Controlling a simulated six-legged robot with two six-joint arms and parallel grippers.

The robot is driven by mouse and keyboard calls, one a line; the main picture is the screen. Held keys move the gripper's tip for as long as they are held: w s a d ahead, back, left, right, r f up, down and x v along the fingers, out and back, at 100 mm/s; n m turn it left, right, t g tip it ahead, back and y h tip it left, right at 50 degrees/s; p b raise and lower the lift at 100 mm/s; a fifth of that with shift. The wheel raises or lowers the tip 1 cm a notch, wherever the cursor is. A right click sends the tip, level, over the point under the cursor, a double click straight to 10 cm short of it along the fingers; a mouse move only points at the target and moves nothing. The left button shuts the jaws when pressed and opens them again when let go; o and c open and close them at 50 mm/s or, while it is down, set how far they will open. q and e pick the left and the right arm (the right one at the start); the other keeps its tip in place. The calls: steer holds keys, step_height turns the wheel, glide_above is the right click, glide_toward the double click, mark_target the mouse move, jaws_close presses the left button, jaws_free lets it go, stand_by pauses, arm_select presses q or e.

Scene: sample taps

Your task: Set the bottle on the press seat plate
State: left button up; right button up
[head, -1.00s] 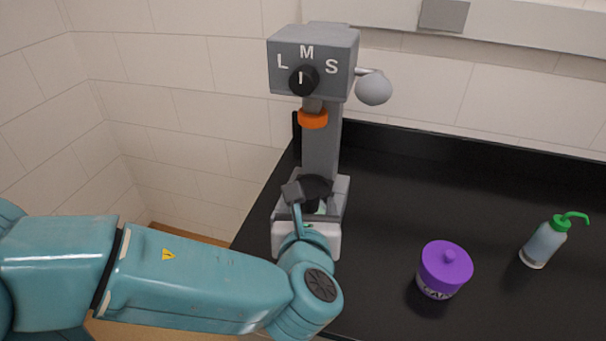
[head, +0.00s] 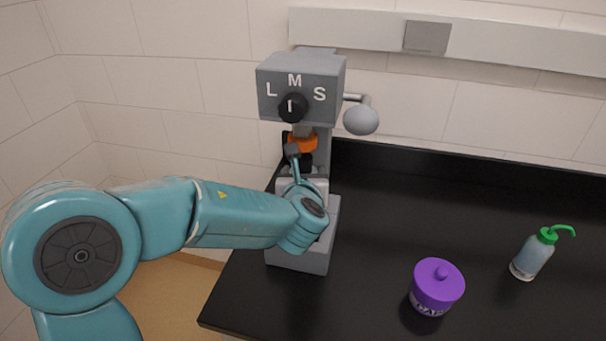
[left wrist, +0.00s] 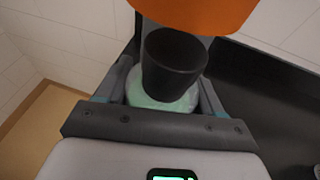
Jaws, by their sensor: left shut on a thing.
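The press (head: 300,80) stands at the back left of the bench, with an orange part (head: 302,142) under its head. Its grey base (head: 300,258) is partly hidden by my left arm, and I cannot make out the seat plate apart from it. My left gripper (head: 302,172) is shut on the bottle and holds it just below the orange part. The bottle's black cap (left wrist: 173,62) and pale green body (left wrist: 160,102) show between the fingers (left wrist: 165,90) in the left wrist view. The gap under the bottle is hidden. My right gripper is not in view.
A purple lidded jar (head: 437,285) and a wash bottle with a green spout (head: 533,254) stand on the black bench (head: 390,220) to the right. A grey knob lever (head: 361,120) sticks out right of the press head. The bench between is clear.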

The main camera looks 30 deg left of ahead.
arm_select(q)
steer(key=shift+w+a+f+b, duration=0.2)
steer(key=shift+f+b, duration=0.1)
steer(key=shift+f, duration=0.15)
steer(key=shift+w+a+f+b, duration=0.2)
steer(key=shift+f+b, duration=0.1)
steer(key=shift+f, duration=0.15)
steer(key=shift+d+r, duration=0.15)
steer(key=shift+s, duration=0.1)
steer(key=o, duration=1.3)
steer(key=shift+o, duration=0.2)
